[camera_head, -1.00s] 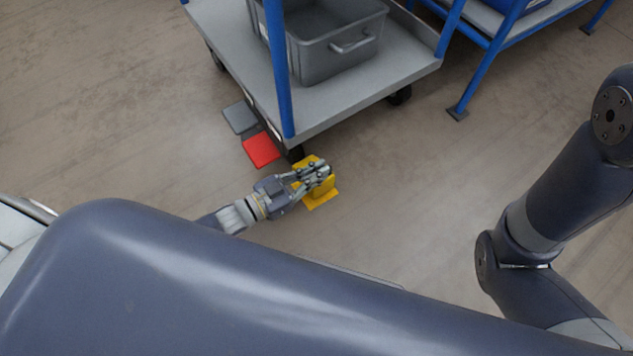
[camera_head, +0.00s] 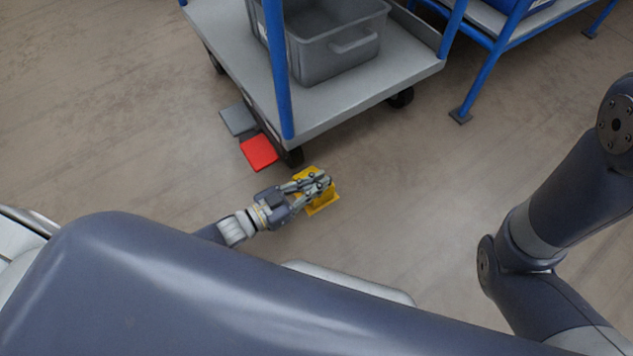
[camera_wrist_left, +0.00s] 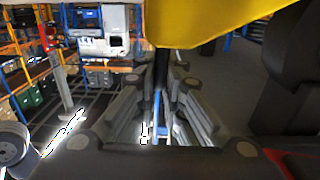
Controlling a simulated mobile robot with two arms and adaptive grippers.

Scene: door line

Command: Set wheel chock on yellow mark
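The yellow wheel chock (camera_head: 305,174) is at my left gripper (camera_head: 325,181), beside the near wheel of the cart. Its yellow body fills the top of the left wrist view (camera_wrist_left: 205,20). In that view the left fingers (camera_wrist_left: 161,85) are close together, with a narrow dark part between them, just below the yellow body. A flat yellow patch, seemingly the yellow mark (camera_head: 324,208), shows on the floor below the fingers. Chock and mark overlap in the head view, so I cannot tell whether they touch. My right gripper is out of view.
A grey platform cart (camera_head: 350,107) with blue posts carries a grey bin (camera_head: 340,52). A red pad (camera_head: 259,152) and a grey pad (camera_head: 238,119) lie by its left side. A blue-legged rack (camera_head: 485,75) stands at upper right. Floor to the right is clear.

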